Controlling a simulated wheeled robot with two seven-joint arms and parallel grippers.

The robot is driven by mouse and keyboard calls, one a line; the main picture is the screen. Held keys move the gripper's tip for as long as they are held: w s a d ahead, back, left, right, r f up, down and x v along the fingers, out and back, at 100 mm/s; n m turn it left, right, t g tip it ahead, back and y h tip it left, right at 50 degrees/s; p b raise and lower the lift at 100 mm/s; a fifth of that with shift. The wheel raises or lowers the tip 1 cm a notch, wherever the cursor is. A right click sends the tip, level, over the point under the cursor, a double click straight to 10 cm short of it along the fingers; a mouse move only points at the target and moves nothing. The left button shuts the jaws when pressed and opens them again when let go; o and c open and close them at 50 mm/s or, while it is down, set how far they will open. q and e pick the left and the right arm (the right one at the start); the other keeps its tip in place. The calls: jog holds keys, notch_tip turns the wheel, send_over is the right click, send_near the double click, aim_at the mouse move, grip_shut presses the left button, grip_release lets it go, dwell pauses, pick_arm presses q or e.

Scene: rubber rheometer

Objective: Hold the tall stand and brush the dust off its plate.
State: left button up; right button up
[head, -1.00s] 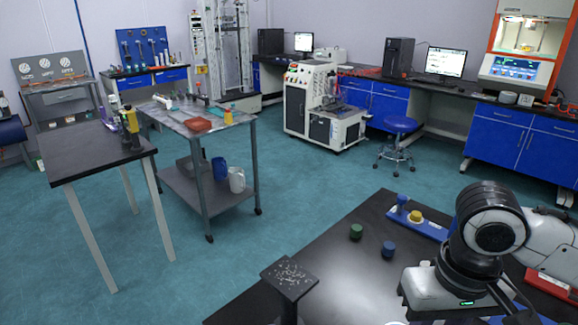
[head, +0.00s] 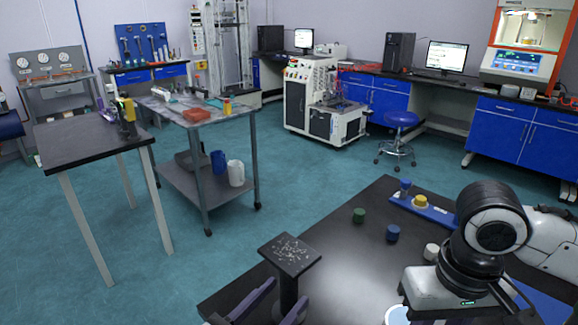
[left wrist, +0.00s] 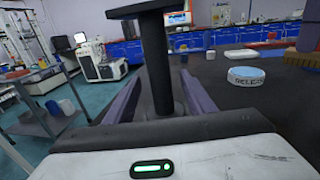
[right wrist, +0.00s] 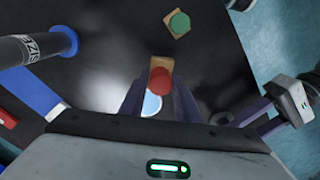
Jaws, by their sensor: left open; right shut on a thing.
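The tall stand has a dark square plate (head: 290,254) strewn with pale specks of dust, near the front edge of the black table in the head view. My left gripper (head: 268,298) is open, its purple fingers on either side of the column below the plate. In the left wrist view the column (left wrist: 160,75) stands between the spread fingers, with gaps beside it. My right gripper (right wrist: 158,92) is shut on what looks like the brush (right wrist: 160,80), a red and tan piece at its fingertips. In the head view its fingertips are hidden.
The tabletop between plate and cylinders is clear.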

pick_arm(q)
jog(key=shift+b+x, duration=0.5)
jog(key=shift+x, duration=2.8)
jog(key=shift+c, duration=0.5)
grip_shut()
